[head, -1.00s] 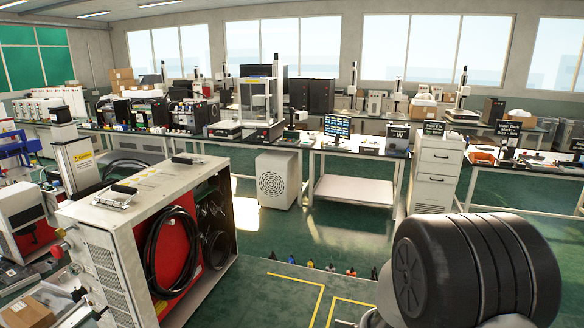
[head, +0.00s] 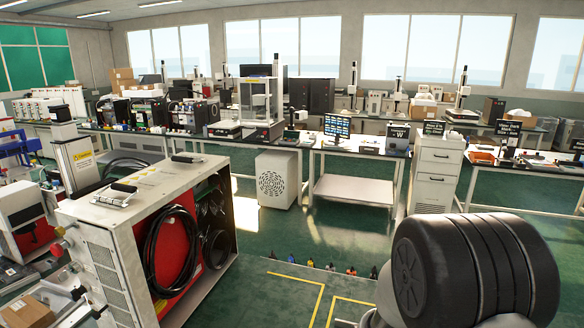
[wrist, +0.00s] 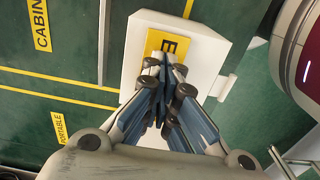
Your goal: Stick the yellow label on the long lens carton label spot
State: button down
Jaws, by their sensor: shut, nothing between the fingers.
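My gripper (wrist: 164,62) is in the wrist view, its fingertips together with nothing between them. Its tips lie in front of a yellow patch (wrist: 170,40) with a dark letter, probably an E, on a white box-like thing (wrist: 205,48). I cannot tell whether the tips touch it, nor whether this patch is the yellow label of the task. I cannot make out the long lens carton or its label spot in either view. In the head view my gripper does not show.
The wrist view shows green floor with yellow lines (wrist: 60,83) and yellow lettered signs. In the head view, a large open-sided cabinet (head: 110,220) stands at left, a brown carton (head: 28,310) lies at lower left, and long benches (head: 350,150) stand behind.

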jog(key=shift+r+p, duration=2.35)
jog(key=shift+r, duration=0.65)
jog(key=shift+r, duration=0.2)
jog(key=s+r+m+t, duration=0.2)
jog(key=s+r+m, duration=0.5)
jog(key=r, duration=0.5)
jog(key=s+r+m+t, duration=0.2)
jog(key=s+r+m, duration=0.5)
jog(key=r, duration=0.6)
jog(key=shift+s+t+b, duration=0.3)
jog(key=shift+s+b, duration=0.15)
jog(key=shift+s, duration=0.05)
